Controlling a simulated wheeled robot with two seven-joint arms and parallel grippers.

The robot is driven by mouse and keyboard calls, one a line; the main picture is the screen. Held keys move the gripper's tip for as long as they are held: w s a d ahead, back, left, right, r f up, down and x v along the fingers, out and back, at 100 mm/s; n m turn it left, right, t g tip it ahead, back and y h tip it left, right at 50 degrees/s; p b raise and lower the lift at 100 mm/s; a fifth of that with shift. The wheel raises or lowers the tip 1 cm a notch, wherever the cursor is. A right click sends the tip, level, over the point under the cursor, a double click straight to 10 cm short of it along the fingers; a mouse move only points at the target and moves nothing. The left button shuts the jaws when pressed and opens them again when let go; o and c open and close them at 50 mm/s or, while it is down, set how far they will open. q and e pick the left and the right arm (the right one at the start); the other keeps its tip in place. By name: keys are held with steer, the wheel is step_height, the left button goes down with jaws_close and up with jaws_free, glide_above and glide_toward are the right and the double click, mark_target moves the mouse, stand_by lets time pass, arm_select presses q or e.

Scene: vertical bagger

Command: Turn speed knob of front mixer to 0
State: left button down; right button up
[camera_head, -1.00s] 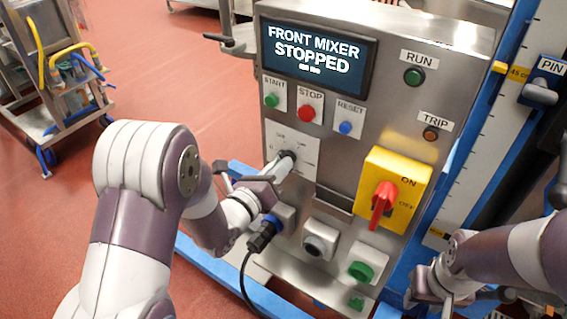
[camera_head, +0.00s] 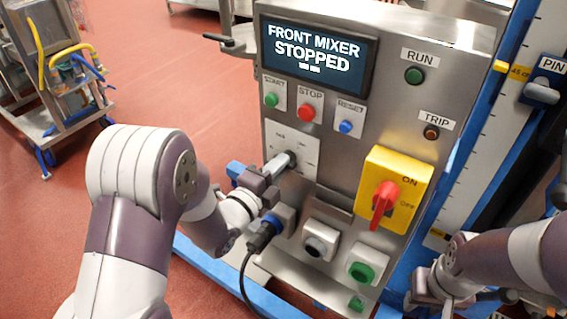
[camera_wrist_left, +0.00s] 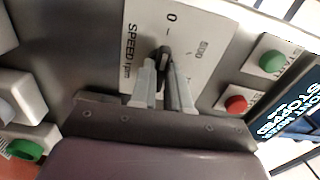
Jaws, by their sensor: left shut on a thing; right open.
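The front mixer's control panel (camera_head: 330,190) shows "FRONT MIXER STOPPED" on its screen. The speed knob (camera_wrist_left: 165,54) is small and black, on a white plate (camera_wrist_left: 190,35) marked "SPEED rpm" and "0". My left gripper (camera_head: 288,160) is shut on the knob, its two grey fingers on either side of it in the left wrist view (camera_wrist_left: 162,72). The knob's visible end points roughly towards the "0" side; its exact setting is partly hidden by the fingers. My right gripper (camera_head: 420,297) is open and empty, low at the right beside the panel.
Start, stop and reset buttons (camera_head: 308,112) sit above the knob. A red rotary switch (camera_head: 383,203) on a yellow plate is to its right. A black plug with cable (camera_head: 262,236) is just below my left gripper. A cart (camera_head: 60,100) stands far left.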

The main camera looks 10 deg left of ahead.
arm_select(q)
steer(key=c, duration=1)
jaws_free()
steer(key=shift+o, duration=0.2)
steer(key=shift+v, duration=2.55)
steer(key=v, duration=1.2)
steer(key=shift+s, duration=0.35)
